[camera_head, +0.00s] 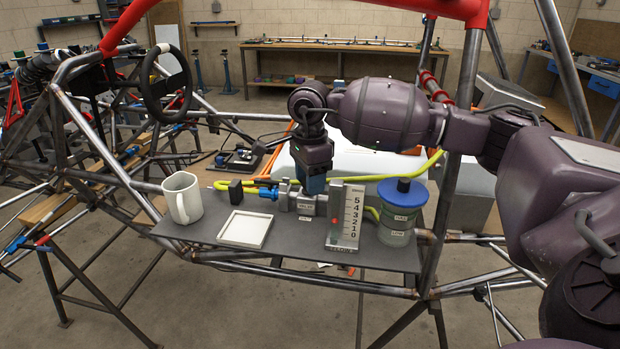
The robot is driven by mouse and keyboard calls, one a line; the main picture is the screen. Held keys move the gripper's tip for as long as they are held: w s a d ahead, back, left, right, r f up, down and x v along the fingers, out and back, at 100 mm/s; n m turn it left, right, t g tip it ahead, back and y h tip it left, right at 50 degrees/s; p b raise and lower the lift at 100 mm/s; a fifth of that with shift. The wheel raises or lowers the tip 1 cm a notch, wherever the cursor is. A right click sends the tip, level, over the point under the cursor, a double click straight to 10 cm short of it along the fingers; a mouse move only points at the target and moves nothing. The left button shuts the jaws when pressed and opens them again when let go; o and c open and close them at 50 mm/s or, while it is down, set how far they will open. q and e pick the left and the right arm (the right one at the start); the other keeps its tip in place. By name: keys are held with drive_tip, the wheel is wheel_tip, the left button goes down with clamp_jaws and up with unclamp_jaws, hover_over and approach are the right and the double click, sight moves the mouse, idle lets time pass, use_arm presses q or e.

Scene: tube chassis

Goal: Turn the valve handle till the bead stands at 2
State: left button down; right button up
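A grey gauge (345,230) with the digits 5 down to 0 stands upright on the dark shelf. Its small red bead (335,219) sits at about the level between 3 and 2; the exact reading is too small to tell. A grey valve block (300,203) with a small label stands left of the gauge. My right gripper (314,187) points down at the valve block, just left of the gauge top. Blue shows at its tip, and the valve handle is hidden or cannot be told apart there. Its fingers are not clear. My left gripper is out of view.
A yellow hose (385,178) runs behind. Chassis tubes surround the shelf.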

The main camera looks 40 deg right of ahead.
drive_tip(key=c, duration=0.4)
drive_tip(key=shift+o, duration=0.2)
drive_tip(key=shift+m, duration=0.3)
drive_tip(key=o, duration=0.9)
drive_tip(key=shift+r, duration=0.1)
